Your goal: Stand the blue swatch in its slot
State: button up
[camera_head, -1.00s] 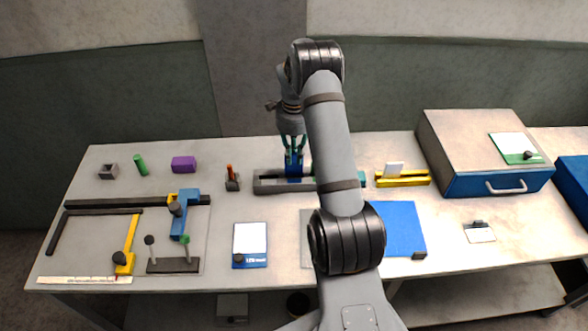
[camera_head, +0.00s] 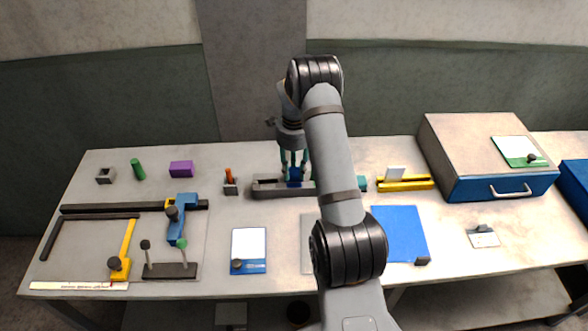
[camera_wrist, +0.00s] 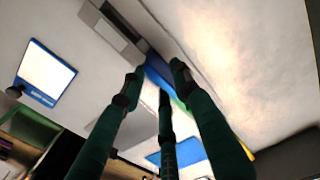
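The blue swatch (camera_head: 294,176) is upright at the long grey slotted rack (camera_head: 265,189), left of its middle. Its lower part is hidden by the rack's front, so it appears to be at least partly in the slot. My gripper (camera_head: 295,173) points down over the rack, its dark green fingers closed around the swatch. In the wrist view the blue swatch (camera_wrist: 157,70) lies between the fingertips of my gripper (camera_wrist: 158,76), and the fingers hide much of it. The exact slot depth cannot be told.
A yellow holder (camera_head: 408,185) with a white card stands right of the rack. A small grey holder (camera_head: 231,189) with an orange piece stands to its left. A grey box with a blue drawer (camera_head: 500,187) is at the right.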

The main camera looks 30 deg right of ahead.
jog(key=shift+o, duration=0.2)
jog(key=shift+r+p, duration=0.35)
jog(key=shift+p, duration=0.1)
notch_tip(320, 180, up, 12)
jog(key=b, duration=0.2)
jog(key=shift+f, duration=0.15)
jog(key=shift+f, duration=0.1)
notch_tip(320, 180, down, 13)
jog(key=shift+r+p, duration=0.1)
jog(key=shift+p, duration=0.3)
notch_tip(320, 180, up, 2)
jog(key=shift+w+r+p, duration=0.1)
jog(key=shift+w+p, duration=0.05)
jog(key=shift+p, duration=0.7)
jog(key=shift+s+r+p, duration=0.2)
jog(key=shift+r+p, duration=0.15)
jog(key=shift+r, duration=0.45)
jog(key=shift+w, duration=0.1)
